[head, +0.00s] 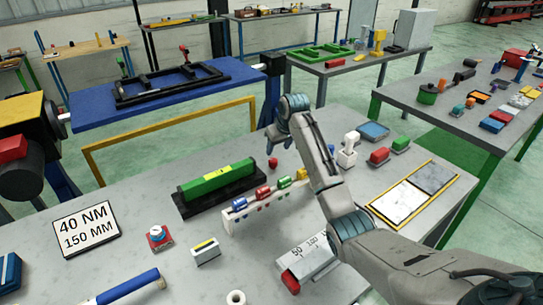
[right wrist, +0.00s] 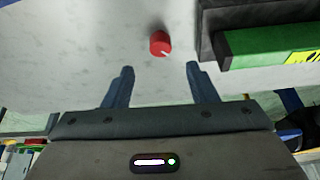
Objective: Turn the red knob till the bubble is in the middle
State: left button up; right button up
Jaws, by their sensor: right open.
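The red knob (head: 273,162) sits on the grey table, just off the far right end of the green level (head: 205,184). In the right wrist view the knob (right wrist: 160,43) is a short red cylinder with a pale mark on its top. My right gripper (head: 279,142) is open and empty above the table by the knob. In its wrist view the gripper (right wrist: 160,70) has its fingers apart, with the knob ahead of the gap and not between them. The level's yellow window (head: 221,172) shows, but the bubble is too small to make out. My left gripper is not in view.
The level lies on a black base (right wrist: 207,45) beside the knob. A white rack (head: 228,222) with coloured pieces stands in front of it. A sign (head: 85,228) reads 40 NM, 150 MM. A white bottle (head: 348,155) and red and green blocks stand right of my arm.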

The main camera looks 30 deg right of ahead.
aim_at(273, 161)
jog(key=p+x, duration=0.1)
jog(key=x, duration=0.7)
jog(key=shift+f, duration=0.1)
jog(key=shift+w, duration=0.1)
jog(key=c, duration=1)
